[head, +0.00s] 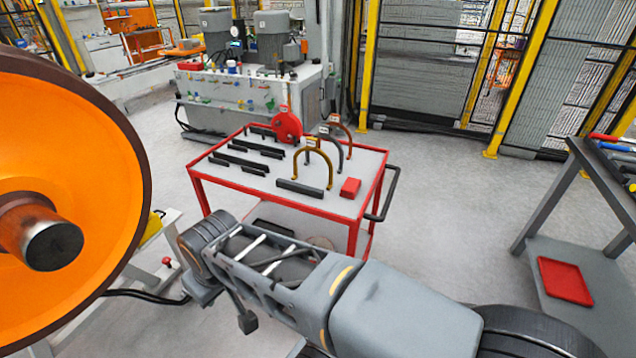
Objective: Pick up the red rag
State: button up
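A small red folded-looking piece (350,187) lies flat on the near right part of the cart top and may be the red rag; its material is too small to tell. A flat red rectangular piece (565,281) with a raised-looking edge lies on the lower shelf of the right-hand bench; it looks more like a tray, but I cannot be sure. My arm stretches across the lower middle, in front of the cart. I cannot make out my gripper's fingers. Nothing appears to touch either red piece.
The red-framed cart (268,202) holds dark bars (300,189), arch-shaped pieces (318,150) and a red round device (287,125). A large orange wheel (100,130) fills the left. The grey bench (597,190) stands right. Floor (450,200) between cart and bench is clear.

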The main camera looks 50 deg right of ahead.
aim_at(350, 189)
jog(key=z, duration=2)
jog(key=i, duration=0.8)
jog(key=u, duration=0.45)
